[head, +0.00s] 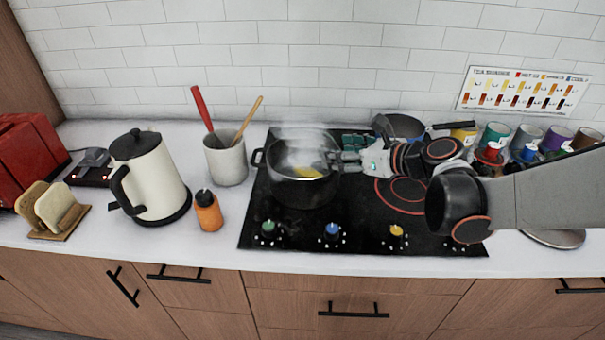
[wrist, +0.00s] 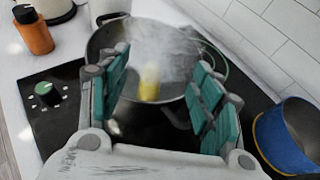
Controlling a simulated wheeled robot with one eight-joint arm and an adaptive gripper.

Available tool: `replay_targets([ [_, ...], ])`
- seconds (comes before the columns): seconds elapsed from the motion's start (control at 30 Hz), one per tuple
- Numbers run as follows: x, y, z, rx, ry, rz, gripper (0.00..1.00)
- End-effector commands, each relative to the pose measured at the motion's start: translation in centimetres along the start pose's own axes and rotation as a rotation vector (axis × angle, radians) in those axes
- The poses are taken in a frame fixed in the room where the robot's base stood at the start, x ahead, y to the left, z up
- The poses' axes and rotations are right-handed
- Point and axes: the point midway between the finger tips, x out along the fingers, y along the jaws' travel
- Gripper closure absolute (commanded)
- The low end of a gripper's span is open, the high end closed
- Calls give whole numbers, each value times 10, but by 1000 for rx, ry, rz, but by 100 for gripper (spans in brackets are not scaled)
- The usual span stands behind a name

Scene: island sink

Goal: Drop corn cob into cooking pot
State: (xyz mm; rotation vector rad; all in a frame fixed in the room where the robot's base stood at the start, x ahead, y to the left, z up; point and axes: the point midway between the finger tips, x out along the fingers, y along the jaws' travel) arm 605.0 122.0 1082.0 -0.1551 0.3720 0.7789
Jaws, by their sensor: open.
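The cooking pot (head: 303,190) stands on the black cooktop, with steam rising from it. The pot also shows in the wrist view (wrist: 103,42). The yellow corn cob (head: 307,172) is inside the pot in the head view. In the wrist view the corn cob (wrist: 150,82) shows through the steam, beyond and between my fingers. My gripper (head: 350,160) is at the right rim of the pot. Its teal-padded fingers (wrist: 160,95) are spread apart with nothing between them. Steam blurs the pot's inside.
Several coloured mugs (head: 526,138) stand at the right. A blue pot (wrist: 282,140) shows in the wrist view.

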Motion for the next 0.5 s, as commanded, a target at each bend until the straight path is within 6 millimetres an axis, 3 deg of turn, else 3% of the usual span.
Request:
replay_targets([
  [0.2,-30,0,0,1,0,-1,41],
  [0.5,-39,0,0,0,0,0,41],
])
